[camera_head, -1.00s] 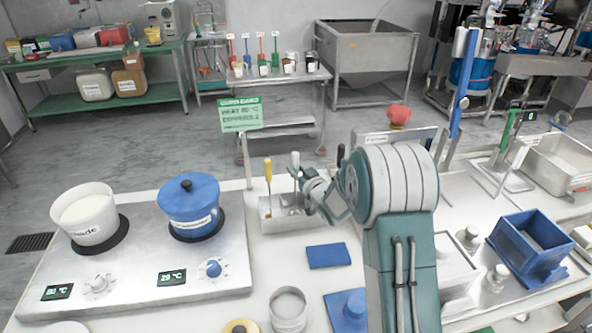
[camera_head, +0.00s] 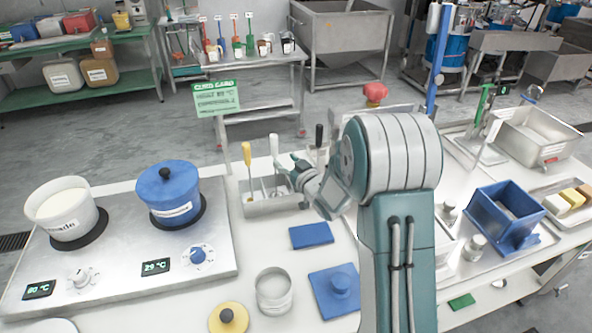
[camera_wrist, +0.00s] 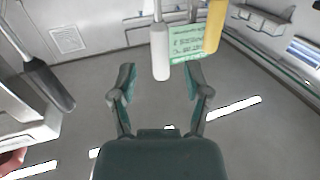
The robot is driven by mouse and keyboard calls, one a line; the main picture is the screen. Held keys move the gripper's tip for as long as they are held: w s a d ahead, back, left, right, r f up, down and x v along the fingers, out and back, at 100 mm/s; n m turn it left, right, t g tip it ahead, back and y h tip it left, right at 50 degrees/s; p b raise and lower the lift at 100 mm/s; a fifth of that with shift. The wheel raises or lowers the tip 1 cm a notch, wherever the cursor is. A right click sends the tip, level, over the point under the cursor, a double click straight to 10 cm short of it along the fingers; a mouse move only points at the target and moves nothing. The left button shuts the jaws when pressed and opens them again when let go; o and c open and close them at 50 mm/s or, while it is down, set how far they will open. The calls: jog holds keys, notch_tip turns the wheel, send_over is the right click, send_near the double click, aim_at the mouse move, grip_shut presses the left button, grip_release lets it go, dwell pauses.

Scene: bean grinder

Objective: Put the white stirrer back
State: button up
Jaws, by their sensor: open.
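The white stirrer (camera_head: 274,150) stands upright in the grey metal holder (camera_head: 262,211), between a yellow-handled stirrer (camera_head: 247,157) and a black-handled one (camera_head: 319,137). My gripper (camera_head: 286,166) is open and empty, just right of the white handle. In the wrist view, the white handle (camera_wrist: 159,52) hangs in the picture ahead of the gap between my spread fingers (camera_wrist: 162,82). No finger visibly closes on it. The yellow handle (camera_wrist: 214,28) is right of it and the black handle (camera_wrist: 48,87) far left. The white stirrer's lower end is hidden in the holder.
A hotplate (camera_head: 120,262) with a white pot (camera_head: 68,222) and a blue lidded pot (camera_head: 176,208) is at left. A green card (camera_head: 215,98) stands behind.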

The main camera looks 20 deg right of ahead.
jog(key=s+d+r+m+g+h, duration=0.1)
jog(key=s+r+g+h, duration=0.15)
jog(key=s+r, duration=0.4)
jog(key=s+d+r+m+g+h, duration=0.2)
jog(key=s+r+h, duration=0.15)
jog(key=s, duration=0.65)
jog(key=s+a+g, duration=0.2)
jog(key=s+g, duration=0.1)
jog(key=s, duration=0.8)
jog(key=s+a+g, duration=0.3)
jog(key=s, duration=0.7)
jog(key=shift+s+r+m+g+y, duration=0.3)
jog(key=shift+s+g, duration=0.05)
